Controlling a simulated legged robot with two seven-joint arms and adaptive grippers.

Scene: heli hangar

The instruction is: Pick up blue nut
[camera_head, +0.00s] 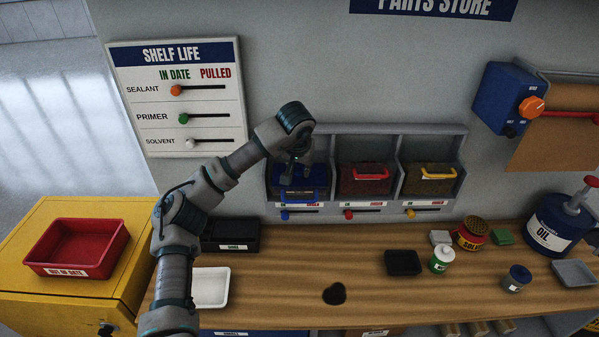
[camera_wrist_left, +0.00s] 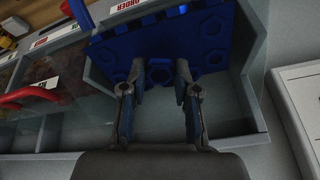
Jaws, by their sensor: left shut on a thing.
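My left gripper (camera_head: 297,160) reaches down into the blue bin (camera_head: 300,193) in the left bay of the wall rack. In the left wrist view, the gripper (camera_wrist_left: 160,72) has its fingertips on either side of a blue nut (camera_wrist_left: 160,75) and is shut on it. The nuts are dark and partly hidden by the fingers. My right gripper is not in view.
A red-handled bin (camera_head: 367,180) and a yellow-handled bin (camera_head: 430,180) fill the neighbouring bays. The rack's grey dividers stand close to the gripper. A red tray (camera_head: 78,247) sits at left.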

